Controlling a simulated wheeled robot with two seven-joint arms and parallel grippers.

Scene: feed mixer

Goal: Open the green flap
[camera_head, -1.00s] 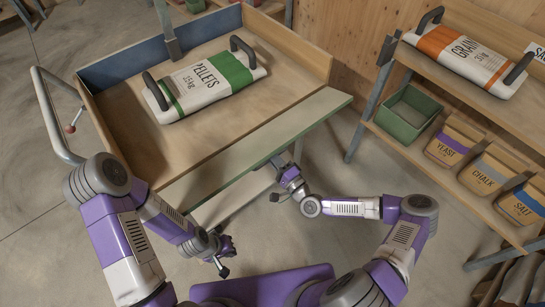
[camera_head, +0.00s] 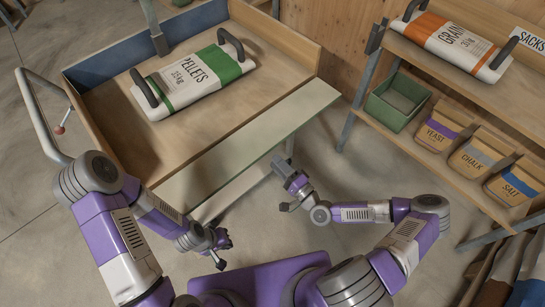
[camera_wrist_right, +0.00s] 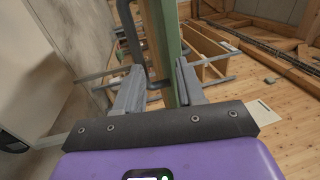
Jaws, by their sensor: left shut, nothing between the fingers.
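The green flap (camera_head: 250,145) is the long panel along the cart's near side. Its pale inner face is up, its outer edge is green, and it looks roughly level, folded outward. My right gripper (camera_head: 280,186) is just off the flap's near edge, below its right half. In the right wrist view its jaws (camera_wrist_right: 158,88) are apart. A green edge (camera_wrist_right: 168,50) and a grey bent handle (camera_wrist_right: 133,40) show beyond and between them; contact is not clear. My left gripper (camera_head: 222,249) is shut and empty, low and left of centre, apart from the flap.
A pellets sack (camera_head: 194,76) lies on the wooden cart bed (camera_head: 150,145), which has a blue end wall (camera_head: 120,50). To the right a shelf holds a grain sack (camera_head: 456,45), a green bin (camera_head: 399,101) and several paper bags. Floor between cart and shelf is clear.

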